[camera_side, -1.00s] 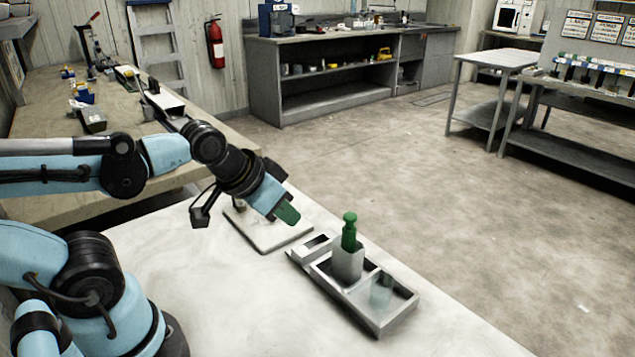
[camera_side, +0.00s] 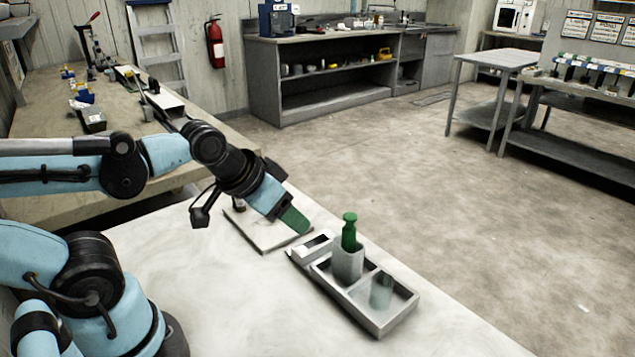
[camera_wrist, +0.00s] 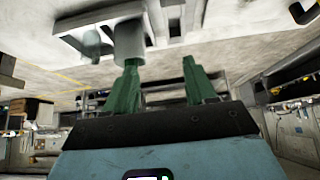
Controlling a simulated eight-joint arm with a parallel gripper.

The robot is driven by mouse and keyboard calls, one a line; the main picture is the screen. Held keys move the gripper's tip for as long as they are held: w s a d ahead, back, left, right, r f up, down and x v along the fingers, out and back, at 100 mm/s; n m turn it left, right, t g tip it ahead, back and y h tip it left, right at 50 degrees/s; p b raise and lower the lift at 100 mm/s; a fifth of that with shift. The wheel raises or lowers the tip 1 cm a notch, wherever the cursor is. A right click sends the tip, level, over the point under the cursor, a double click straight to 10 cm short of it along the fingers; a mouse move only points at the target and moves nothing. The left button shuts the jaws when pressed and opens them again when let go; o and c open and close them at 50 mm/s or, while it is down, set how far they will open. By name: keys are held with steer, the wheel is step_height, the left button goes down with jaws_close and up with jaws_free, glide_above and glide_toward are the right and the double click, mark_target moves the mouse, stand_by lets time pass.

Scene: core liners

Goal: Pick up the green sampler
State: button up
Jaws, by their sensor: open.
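The grey holder (camera_wrist: 130,42) shows beyond the left finger there; that finger overlaps the sampler's place, and I cannot separate the two greens clearly.
The grey tray (camera_side: 378,328) also holds a clear beaker (camera_side: 381,291) in its front compartment. A pale board (camera_side: 265,238) lies beneath my gripper. The white tabletop (camera_side: 215,290) in front is clear. A side bench (camera_side: 40,115) carries small items.

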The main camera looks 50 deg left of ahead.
mark_target(345, 227)
steer(key=shift+w+d+f+m+t+h, duration=0.4)
steer(key=shift+w+d+f+m+h, duration=0.45)
steer(key=shift+w+m+h, duration=0.7)
steer(key=shift+w+d+f+m+t+h, duration=0.4)
steer(key=shift+w+d+f+m+h, duration=0.2)
steer(key=shift+w+d+m+h, duration=0.75)
steer(key=shift+w+d+f+m+t+h, duration=0.4)
steer(key=shift+w+d+f+m+h, duration=0.35)
steer(key=shift+w+m+h, duration=1)
steer(key=shift+s, duration=0.15)
jaws_close()
